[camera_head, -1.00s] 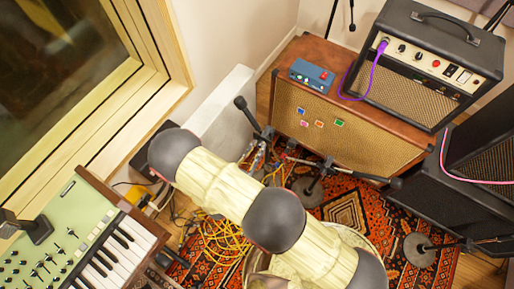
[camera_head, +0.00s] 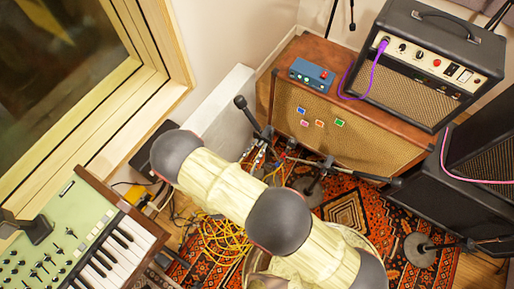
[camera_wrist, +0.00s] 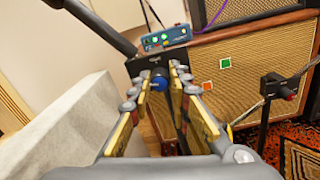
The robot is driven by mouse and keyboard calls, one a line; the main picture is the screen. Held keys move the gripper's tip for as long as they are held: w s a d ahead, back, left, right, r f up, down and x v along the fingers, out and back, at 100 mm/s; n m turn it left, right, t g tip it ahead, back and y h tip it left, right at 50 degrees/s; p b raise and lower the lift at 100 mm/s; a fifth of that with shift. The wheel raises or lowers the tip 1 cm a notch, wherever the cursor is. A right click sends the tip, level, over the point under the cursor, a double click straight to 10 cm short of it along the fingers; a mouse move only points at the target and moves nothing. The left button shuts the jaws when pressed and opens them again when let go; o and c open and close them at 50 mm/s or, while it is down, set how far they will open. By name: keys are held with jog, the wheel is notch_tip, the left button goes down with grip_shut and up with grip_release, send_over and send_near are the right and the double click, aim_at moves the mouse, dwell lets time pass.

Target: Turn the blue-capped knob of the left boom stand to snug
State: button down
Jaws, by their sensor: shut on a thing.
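The blue-capped knob (camera_wrist: 158,82) shows in the middle of the wrist view, on the dark clamp block (camera_wrist: 150,64) of the left boom stand. My gripper (camera_wrist: 163,76) is shut on the knob, with a finger on either side of it. The cap's face points toward the wrist camera. In the head view, the stand's dark boom (camera_head: 249,116) rises to the upper left from the clamp, in front of the brown cabinet. My gripper (camera_head: 260,154) is small there, and my arm hides much around it. The knob cannot be made out in that view.
A brown speaker cabinet (camera_head: 345,118) stands behind the stand, with a blue pedal (camera_head: 311,74) and a black amp on top. A second boom stand (camera_head: 318,183) is to the right. A pale block (camera_head: 216,115) stands to the left. Yellow cables (camera_head: 222,238) lie on the floor.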

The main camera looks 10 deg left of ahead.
jog(key=m+b, duration=0.1)
jog(key=m, duration=0.2)
jog(key=shift+f+m, duration=0.1)
jog(key=shift+m, duration=0.3)
jog(key=shift+d+f+m+h+b, duration=0.15)
jog(key=shift+m+b, duration=0.5)
jog(key=shift+m, duration=1.2)
jog(key=shift+a+m+h+b, duration=0.1)
jog(key=shift+m+b, duration=0.6)
jog(key=shift+m, duration=1.2)
jog(key=shift+d+f+m+h+b, duration=0.15)
jog(key=shift+m+b, duration=0.5)
jog(key=shift+m, duration=1.2)
jog(key=shift+r, duration=0.15)
jog(key=c, duration=1.7)
grip_release()
jog(key=shift+a+m, duration=0.1)
jog(key=shift+m, duration=0.2)
jog(key=shift+o, duration=0.2)
jog(key=shift+s, duration=0.1)
